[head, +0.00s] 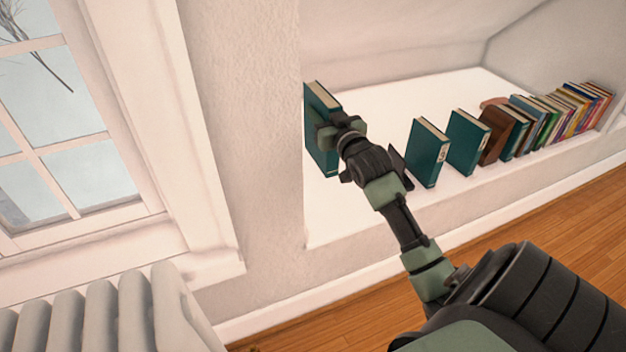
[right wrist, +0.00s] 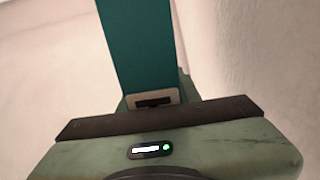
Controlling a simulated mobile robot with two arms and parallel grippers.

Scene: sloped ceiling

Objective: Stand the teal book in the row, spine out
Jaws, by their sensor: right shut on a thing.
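A teal book (head: 316,112) is upright at the left end of the white alcove shelf, beside the wall edge. My right gripper (head: 338,131) is shut on it and covers part of it. The book's teal face also shows in the right wrist view (right wrist: 138,42), with a pale label with a dark mark near the gripper. I cannot tell whether the book touches the shelf. Two more teal books, one nearer (head: 426,153) and one farther right (head: 467,142), stand apart on the shelf with pale labels on their spines. My left gripper is not in view.
A brown wooden bookend (head: 495,134) stands right of the teal books. Beyond it a row of several coloured books (head: 563,112) runs to the alcove's right end. The white shelf (head: 375,108) is bare behind them. A window and a white radiator (head: 105,312) are at left.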

